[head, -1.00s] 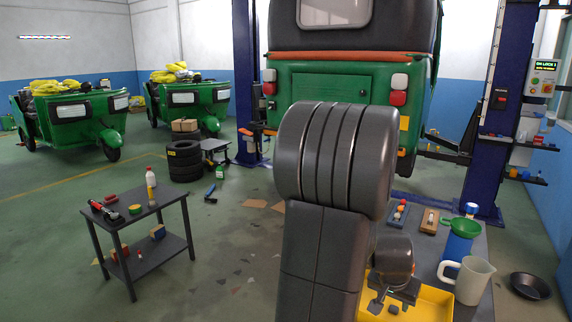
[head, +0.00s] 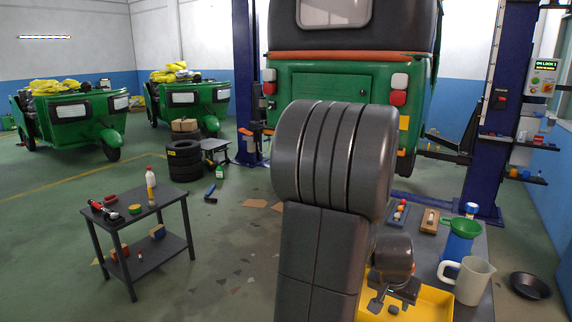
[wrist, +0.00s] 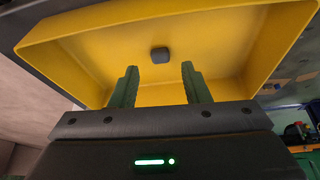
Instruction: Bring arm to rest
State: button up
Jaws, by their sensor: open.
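My arm rises in the middle of the head view and folds back down. My gripper (wrist: 159,85) shows in the wrist view with its two green fingers apart and nothing between them. The fingers point toward the inside of a yellow tray (wrist: 85,60). A small dark block (wrist: 159,54) lies in the tray, beyond the fingertips and apart from them. In the head view the yellow tray (head: 437,303) is at the lower right, partly hidden behind my arm.
A green funnel (head: 463,227) on a blue container and a white jug (head: 468,280) stand right of the tray. A dark pan (head: 530,285) lies on the floor. A raised green rickshaw (head: 340,85) is behind my arm. A dark side table (head: 140,212) stands left, with open floor around it.

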aim_at(393, 310)
jog(key=b+x, duration=0.1)
jog(key=x, duration=0.3)
jog(key=shift+f, duration=0.45)
notch_tip(393, 310, up, 11)
jog(key=p, duration=0.3)
jog(key=w+a+f+n+y+p, duration=0.1)
jog(key=w+a+f+n+p, duration=0.2)
jog(key=a, duration=1)
jog(key=w+a+f+n+t+y+p, duration=0.1)
jog(key=w+a+n+p, duration=0.3)
jog(key=a, duration=1)
jog(key=shift+w+f+y+p, duration=0.5)
jog(key=shift+w+f+p, duration=0.4)
jog(key=shift+w+p, duration=0.8)
jog(key=shift+w, duration=0.1)
